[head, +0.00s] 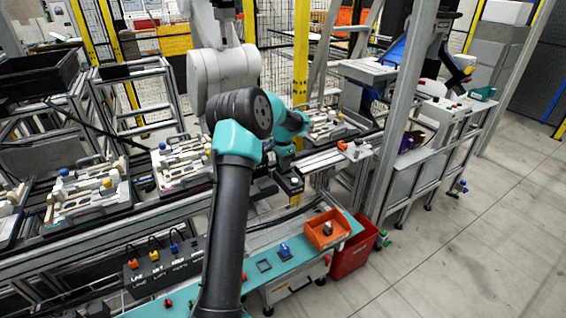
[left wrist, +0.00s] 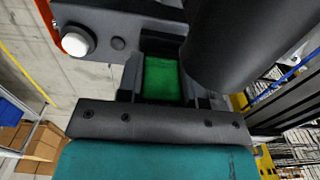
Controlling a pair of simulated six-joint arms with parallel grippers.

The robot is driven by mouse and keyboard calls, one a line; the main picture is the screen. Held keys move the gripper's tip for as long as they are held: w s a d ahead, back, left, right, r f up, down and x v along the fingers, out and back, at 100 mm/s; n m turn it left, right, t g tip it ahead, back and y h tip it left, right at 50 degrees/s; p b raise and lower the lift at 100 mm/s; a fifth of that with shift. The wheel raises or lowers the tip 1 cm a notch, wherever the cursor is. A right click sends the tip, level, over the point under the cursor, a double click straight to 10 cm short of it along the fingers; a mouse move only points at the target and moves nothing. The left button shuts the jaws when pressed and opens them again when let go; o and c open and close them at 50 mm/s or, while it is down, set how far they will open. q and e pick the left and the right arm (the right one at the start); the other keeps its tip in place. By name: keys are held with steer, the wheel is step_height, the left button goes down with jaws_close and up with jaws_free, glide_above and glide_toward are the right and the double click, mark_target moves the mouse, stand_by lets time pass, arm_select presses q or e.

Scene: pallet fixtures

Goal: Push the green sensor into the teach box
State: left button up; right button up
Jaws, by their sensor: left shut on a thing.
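The green sensor (left wrist: 163,78) shows in the left wrist view as a green block between the fingers of my left gripper (left wrist: 163,92), which is shut on it. A dark grey housing with a white round button (left wrist: 100,22) lies just beyond the fingertips; it may be the teach box. In the head view my left gripper (head: 288,176) points down beside a small dark box with a white top (head: 294,183). The sensor is hidden there. I cannot tell whether the sensor touches the box. My right gripper is not in view.
A black labelled box (head: 165,268) with orange, yellow and blue plugs stands at the lower left. An orange bin (head: 326,229) sits on the teal bench (head: 258,246), with a red crate (head: 352,256) beside it. Pallets with fixtures (head: 182,163) line the conveyor. A metal post (head: 393,110) rises to the right.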

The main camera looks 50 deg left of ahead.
arm_select(q)
steer(key=shift+f, duration=0.7)
stand_by(0.7)
steer(key=o, duration=1)
step_height(320, 180, up, 18)
steer(key=shift+f, duration=0.25)
steer(key=shift+f, duration=0.15)
stand_by(0.3)
